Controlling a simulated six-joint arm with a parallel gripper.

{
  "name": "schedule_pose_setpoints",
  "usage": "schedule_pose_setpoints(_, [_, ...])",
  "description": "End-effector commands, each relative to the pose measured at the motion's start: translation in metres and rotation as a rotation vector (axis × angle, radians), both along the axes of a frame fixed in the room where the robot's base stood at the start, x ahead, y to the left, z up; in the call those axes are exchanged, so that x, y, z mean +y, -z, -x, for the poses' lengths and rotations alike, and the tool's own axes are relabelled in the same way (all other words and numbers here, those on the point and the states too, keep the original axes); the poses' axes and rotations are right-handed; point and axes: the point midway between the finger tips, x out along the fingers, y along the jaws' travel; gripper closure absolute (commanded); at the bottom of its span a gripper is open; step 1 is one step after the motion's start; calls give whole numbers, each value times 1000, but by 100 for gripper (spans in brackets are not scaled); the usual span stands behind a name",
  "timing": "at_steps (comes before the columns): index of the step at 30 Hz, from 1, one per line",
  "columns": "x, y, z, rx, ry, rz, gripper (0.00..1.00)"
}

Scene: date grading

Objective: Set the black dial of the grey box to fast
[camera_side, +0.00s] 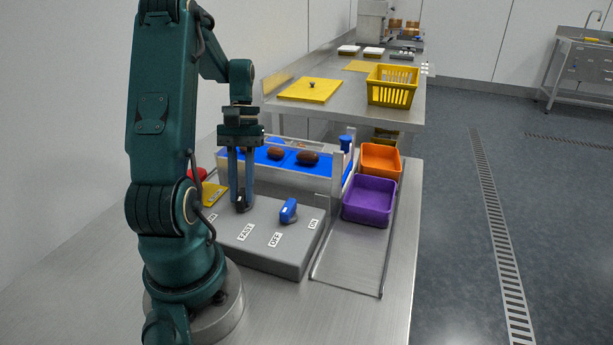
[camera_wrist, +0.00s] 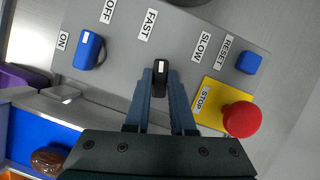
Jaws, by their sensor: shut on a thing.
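The grey box (camera_side: 268,253) stands on the steel table, its labelled top facing up; it also fills much of the wrist view (camera_wrist: 120,60). Its black dial (camera_wrist: 160,70) sits below the FAST label (camera_wrist: 148,25) and left of the SLOW label (camera_wrist: 202,47). The dial's white mark points up in the wrist view, nearer FAST than SLOW. My gripper (camera_side: 242,206) points down over the box, its two fingers (camera_wrist: 160,92) shut on the dial from both sides. In the side view the fingers hide most of the dial.
A blue knob (camera_side: 288,210) stands by the OFF and ON labels. A red stop button (camera_wrist: 242,119) on a yellow plate and a blue reset button (camera_wrist: 248,62) are close to the fingers. Behind are a blue belt (camera_side: 290,162) with brown dates, a purple bin (camera_side: 369,213) and an orange bin (camera_side: 393,176).

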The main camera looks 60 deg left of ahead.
Motion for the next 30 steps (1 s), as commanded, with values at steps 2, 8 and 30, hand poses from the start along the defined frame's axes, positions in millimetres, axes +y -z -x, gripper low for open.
schedule_pose_setpoints(2, [0, -1, -1, -5, -28, -2, 100])
schedule_pose_setpoints(8, [0, -1, -2, -5, -65, -3, 100])
schedule_pose_setpoints(30, [0, 0, -1, -3, -68, -2, 48])
